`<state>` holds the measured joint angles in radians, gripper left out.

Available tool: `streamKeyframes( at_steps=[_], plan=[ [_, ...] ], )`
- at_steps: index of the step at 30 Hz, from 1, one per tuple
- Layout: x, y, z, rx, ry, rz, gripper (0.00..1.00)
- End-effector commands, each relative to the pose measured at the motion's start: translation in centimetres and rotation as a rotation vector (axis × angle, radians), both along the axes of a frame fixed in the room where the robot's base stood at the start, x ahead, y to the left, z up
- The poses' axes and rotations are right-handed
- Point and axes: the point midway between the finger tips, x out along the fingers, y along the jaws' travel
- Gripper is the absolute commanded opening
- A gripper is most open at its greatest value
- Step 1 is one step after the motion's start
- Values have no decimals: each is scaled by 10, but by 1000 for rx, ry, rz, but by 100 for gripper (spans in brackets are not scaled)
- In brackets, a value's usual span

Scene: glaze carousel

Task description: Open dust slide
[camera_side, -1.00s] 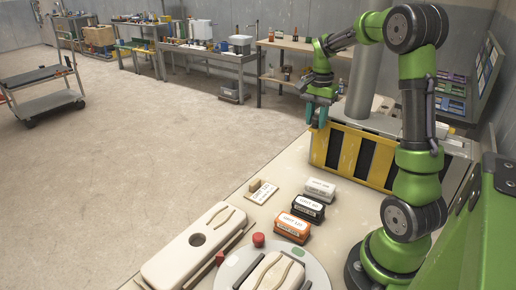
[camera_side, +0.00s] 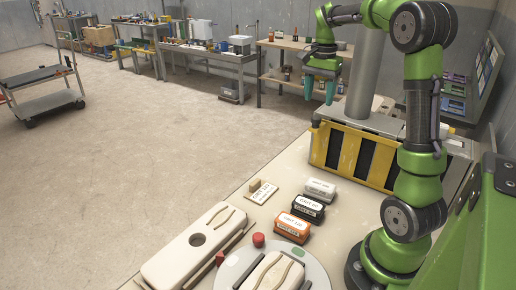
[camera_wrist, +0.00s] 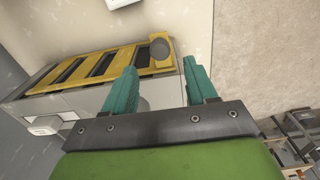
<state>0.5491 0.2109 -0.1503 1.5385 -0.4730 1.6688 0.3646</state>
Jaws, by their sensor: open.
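The dust slide appears to be the yellow frame with dark slots (camera_side: 347,170) on the front of a pale box at the back right. It also shows in the wrist view (camera_wrist: 97,66). A round grey knob (camera_wrist: 160,49) on a yellow tab sits at the frame's end. In the side view a small dark knob (camera_side: 315,120) shows at the frame's upper left corner. My gripper (camera_side: 319,92) is above this corner, open and empty, with its teal fingers pointing down. In the wrist view the fingers of my gripper (camera_wrist: 160,72) are apart, with the knob beyond them.
A grey pipe (camera_side: 363,85) rises from the box behind my gripper. Orange, black and white labelled blocks (camera_side: 292,228) stand on the table in front. A long beige holder (camera_side: 187,250) and a round turntable (camera_side: 308,262) are nearer. Floor left of the box is clear.

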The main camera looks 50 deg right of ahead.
Motion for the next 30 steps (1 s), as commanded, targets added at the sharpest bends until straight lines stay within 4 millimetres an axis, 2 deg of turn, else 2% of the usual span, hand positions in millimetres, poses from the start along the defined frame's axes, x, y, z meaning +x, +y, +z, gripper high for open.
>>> streamKeyframes(
  at_steps=[1,6,12,18,27,30],
  plan=[
    [1,0,14,-4,-6,-1,57],
    [1,-1,54,-5,-4,0,57],
    [0,0,83,-2,-1,1,57],
    [0,0,94,0,-1,1,57],
    [0,0,94,-2,-1,3,57],
    [2,-6,93,-30,-10,34,57]
  ],
)
